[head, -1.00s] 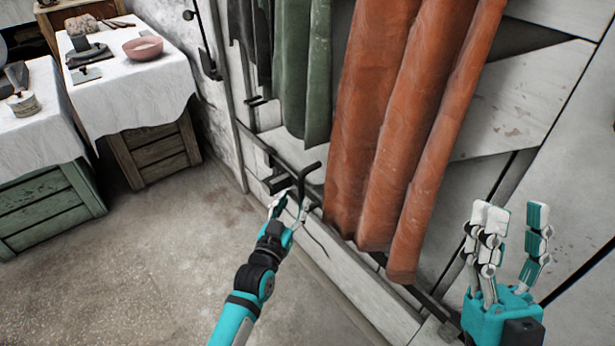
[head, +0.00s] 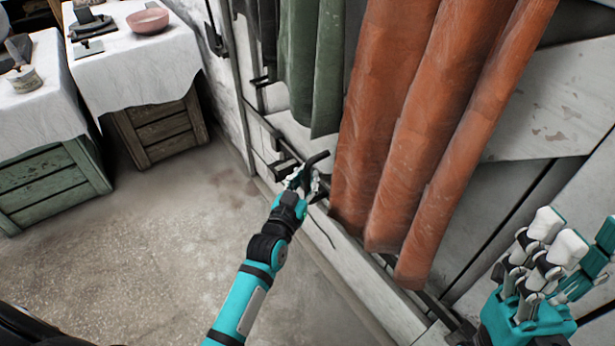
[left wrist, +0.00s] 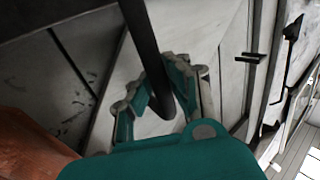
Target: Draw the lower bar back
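The lower bar (head: 283,165) is a dark metal bar low along the pale wall frame. A dark bent handle (head: 318,157) rises beside it, under the curtains. My left gripper (head: 303,180) is at this handle, with a finger on each side of it. In the left wrist view a dark rod (left wrist: 143,35) passes between the teal fingers of my left gripper (left wrist: 166,68); whether they press on it cannot be told. My right gripper (head: 578,238) is open and empty at the lower right, away from the bar.
An orange curtain (head: 400,130) hangs just right of the handle, and a green curtain (head: 317,70) hangs above it. Two cloth-covered crates stand at the left, one with a pink bowl (head: 148,20). The concrete floor (head: 160,260) between is clear.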

